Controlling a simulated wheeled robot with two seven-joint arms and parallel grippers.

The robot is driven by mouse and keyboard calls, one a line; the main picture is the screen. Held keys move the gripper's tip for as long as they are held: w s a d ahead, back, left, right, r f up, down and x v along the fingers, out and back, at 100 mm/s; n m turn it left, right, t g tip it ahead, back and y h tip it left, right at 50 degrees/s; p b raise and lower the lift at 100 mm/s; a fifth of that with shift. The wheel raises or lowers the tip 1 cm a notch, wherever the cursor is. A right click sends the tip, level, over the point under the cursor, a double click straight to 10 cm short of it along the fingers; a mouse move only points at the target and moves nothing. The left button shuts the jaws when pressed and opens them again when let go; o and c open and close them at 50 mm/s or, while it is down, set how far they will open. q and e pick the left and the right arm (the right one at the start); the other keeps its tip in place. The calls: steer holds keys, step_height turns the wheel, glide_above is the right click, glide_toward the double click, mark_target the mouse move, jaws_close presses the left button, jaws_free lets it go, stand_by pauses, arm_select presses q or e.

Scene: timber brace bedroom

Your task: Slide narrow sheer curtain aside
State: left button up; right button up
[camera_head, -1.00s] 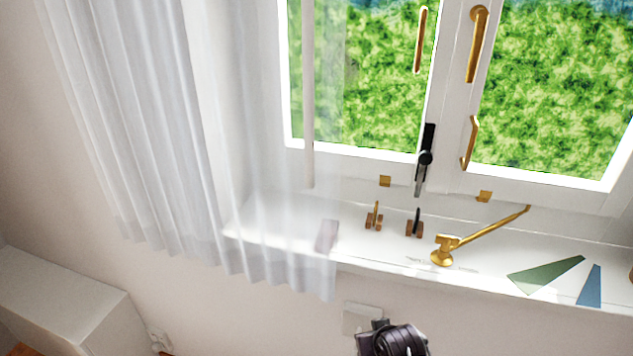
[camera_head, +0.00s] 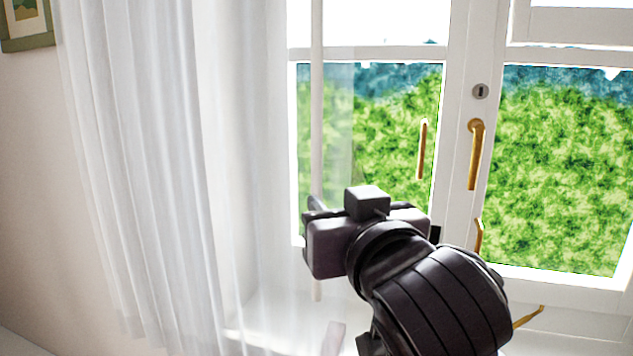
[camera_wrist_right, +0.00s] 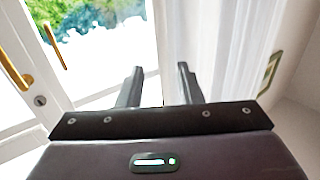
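The narrow sheer white curtain (camera_head: 150,170) hangs in folds on the left in the head view. Its thin right part overlaps the left window pane, with a pale vertical strip (camera_head: 317,120) there. It also shows right of centre in the wrist view (camera_wrist_right: 235,50). My right gripper (camera_head: 309,222) is raised in front of the window, beside the curtain's right part and the strip. In the right wrist view its two fingers (camera_wrist_right: 160,78) are apart, with no cloth visibly pinched between them. Whether they touch the curtain I cannot tell. My left gripper is not in view.
The window frame has gold handles (camera_head: 474,155) and a keyhole plate (camera_head: 480,91) right of my right gripper. The white sill (camera_head: 270,310) lies below, partly hidden by my arm. A framed picture (camera_head: 27,24) hangs on the left wall.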

mark_target(318, 183)
steer(key=p+x, duration=0.1)
steer(key=x, duration=0.1)
steer(key=p+x, duration=0.1)
steer(key=x, duration=0.1)
steer(key=r+p+x, duration=0.1)
steer(key=x, duration=0.1)
steer(key=shift+w+a+r, duration=0.1)
steer(key=shift+w+a, duration=0.15)
steer(key=shift+w, duration=0.1)
steer(key=shift+w+a+p, duration=0.1)
steer(key=shift+w+p, duration=0.2)
steer(key=shift+w, duration=0.1)
steer(key=shift+c, duration=0.4)
jaws_close()
